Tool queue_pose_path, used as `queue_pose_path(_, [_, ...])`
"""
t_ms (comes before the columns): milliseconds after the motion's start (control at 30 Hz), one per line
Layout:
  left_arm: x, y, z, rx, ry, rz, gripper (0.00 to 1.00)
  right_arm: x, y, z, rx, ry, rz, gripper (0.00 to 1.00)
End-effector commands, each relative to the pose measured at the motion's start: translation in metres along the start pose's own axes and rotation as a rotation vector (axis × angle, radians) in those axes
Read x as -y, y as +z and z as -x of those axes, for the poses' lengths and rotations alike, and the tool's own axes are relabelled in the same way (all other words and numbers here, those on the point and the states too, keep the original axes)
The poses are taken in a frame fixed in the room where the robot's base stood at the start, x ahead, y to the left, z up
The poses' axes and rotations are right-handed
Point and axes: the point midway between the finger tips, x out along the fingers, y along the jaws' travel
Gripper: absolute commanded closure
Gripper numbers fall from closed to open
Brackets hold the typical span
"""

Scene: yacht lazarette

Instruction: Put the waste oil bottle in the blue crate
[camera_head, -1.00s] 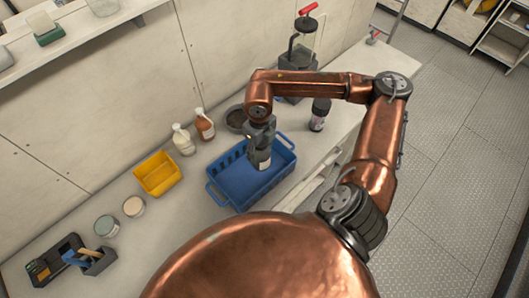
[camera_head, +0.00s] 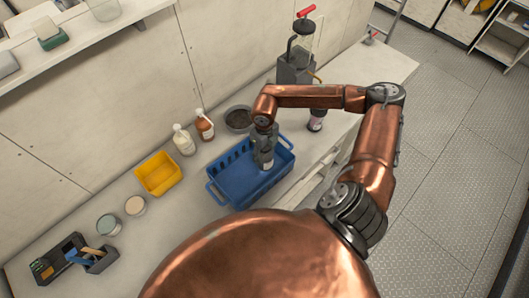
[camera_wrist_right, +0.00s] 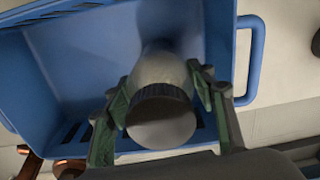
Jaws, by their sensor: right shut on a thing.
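The blue crate (camera_head: 226,189) stands on the bench, open at the top, and its wall also shows in the right wrist view (camera_wrist_right: 85,45). My right gripper (camera_head: 265,157) points down inside the crate outline. It is shut on the waste oil bottle (camera_head: 267,165), which is mostly hidden by the gripper in the head view. In the right wrist view the bottle (camera_wrist_right: 162,68) has a pale body and a dark ribbed cap, with the green-padded fingers on both sides of it. I cannot tell whether its base touches the crate floor. My left gripper is not in view.
A white bottle (camera_head: 184,140) and a brown bottle (camera_head: 204,125) stand left of the crate, near a dark round bowl (camera_head: 238,119). A yellow bin (camera_head: 158,174) is further left. A dark container (camera_head: 316,115) stands right of the crate, beneath my arm.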

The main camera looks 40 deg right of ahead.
Motion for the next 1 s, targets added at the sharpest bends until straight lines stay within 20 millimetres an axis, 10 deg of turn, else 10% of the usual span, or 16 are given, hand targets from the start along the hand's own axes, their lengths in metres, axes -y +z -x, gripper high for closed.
queue_pose_path(133, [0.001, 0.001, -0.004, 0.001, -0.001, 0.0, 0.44, 0.0, 0.0, -0.004, 0.0, 0.0, 0.0, 0.74])
queue_pose_path(167, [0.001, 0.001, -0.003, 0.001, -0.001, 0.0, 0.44, 0.0, 0.0, -0.003, 0.0, 0.0, 0.0, 0.47])
queue_pose_path(400, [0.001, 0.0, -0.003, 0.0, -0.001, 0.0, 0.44, 0.0, 0.0, -0.002, 0.0, 0.0, 0.0, 0.32])
queue_pose_path(767, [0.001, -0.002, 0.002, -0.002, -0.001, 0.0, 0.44, 0.0, 0.0, 0.003, 0.001, -0.001, 0.0, 0.32])
queue_pose_path(1000, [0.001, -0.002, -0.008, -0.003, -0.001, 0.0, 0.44, 0.001, 0.002, 0.044, 0.005, -0.002, 0.0, 0.32])
